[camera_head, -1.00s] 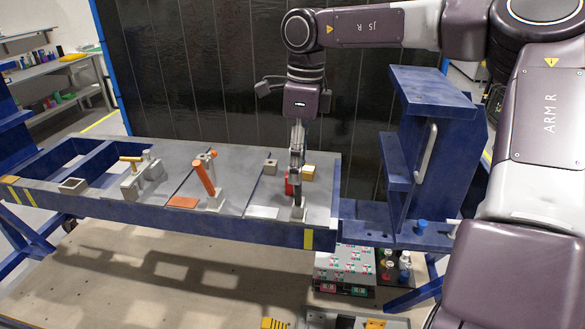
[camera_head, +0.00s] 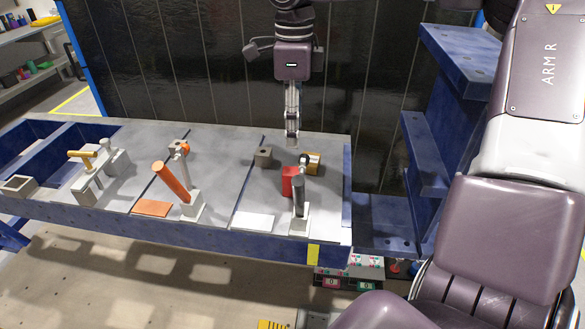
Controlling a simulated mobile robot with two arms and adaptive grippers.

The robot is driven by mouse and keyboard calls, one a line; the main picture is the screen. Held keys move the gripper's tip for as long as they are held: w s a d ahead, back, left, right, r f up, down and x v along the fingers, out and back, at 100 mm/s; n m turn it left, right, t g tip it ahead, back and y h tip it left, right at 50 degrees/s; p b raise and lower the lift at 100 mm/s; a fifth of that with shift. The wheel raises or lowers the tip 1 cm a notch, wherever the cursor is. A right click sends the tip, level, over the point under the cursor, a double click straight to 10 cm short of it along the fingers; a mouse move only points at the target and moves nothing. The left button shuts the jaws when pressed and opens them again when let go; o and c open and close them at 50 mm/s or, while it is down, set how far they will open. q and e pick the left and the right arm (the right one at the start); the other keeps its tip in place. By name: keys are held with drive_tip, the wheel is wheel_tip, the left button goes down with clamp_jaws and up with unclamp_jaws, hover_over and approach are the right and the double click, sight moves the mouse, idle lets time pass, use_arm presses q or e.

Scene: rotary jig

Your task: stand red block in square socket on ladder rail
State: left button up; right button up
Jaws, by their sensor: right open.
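The red block (camera_head: 289,182) stands on the grey plate at the right part of the jig, behind and beside a grey toggle clamp (camera_head: 299,208) that hides part of it. My right gripper (camera_head: 292,138) hangs pointing down above and behind the red block, open and empty, apart from it in the picture. The square socket (camera_head: 16,194) is a small grey open-topped box on the rail at the far left of the jig, beside the ladder-like blue frame. It looks empty, but its floor is hard to see. My left gripper is not in view.
A yellow block (camera_head: 313,163) and a grey block with a hole (camera_head: 263,156) stand near the red block. An orange-handled clamp (camera_head: 174,184) and a grey fixture with a yellow handle (camera_head: 88,180) stand between it and the socket. A blue stepped bracket (camera_head: 428,165) rises at right.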

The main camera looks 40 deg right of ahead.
sight(293, 170)
wheel_tip(293, 170, down, 3)
drive_tip(key=b, duration=0.2)
drive_tip(key=shift+s+a+b, duration=0.1)
drive_tip(key=shift+a+b, duration=0.05)
drive_tip(key=shift+b, duration=0.2)
drive_tip(key=shift+f, duration=0.35)
drive_tip(key=shift+w+d+f+b, duration=0.25)
drive_tip(key=shift+w+f+b, duration=0.05)
drive_tip(key=shift+f+b, duration=0.35)
drive_tip(key=shift+s+a+f, duration=0.1)
drive_tip(key=shift+s+f, duration=0.05)
drive_tip(key=shift+f, duration=0.5)
wheel_tip(293, 170, down, 5)
drive_tip(key=shift+s+f+p, duration=0.1)
drive_tip(key=shift+f+p, duration=0.1)
drive_tip(key=shift+p, duration=0.95)
drive_tip(key=shift+a+f, duration=0.1)
drive_tip(key=shift+f, duration=0.25)
drive_tip(key=shift+c, duration=0.4)
drive_tip(key=shift+r, duration=0.1)
clamp_jaws()
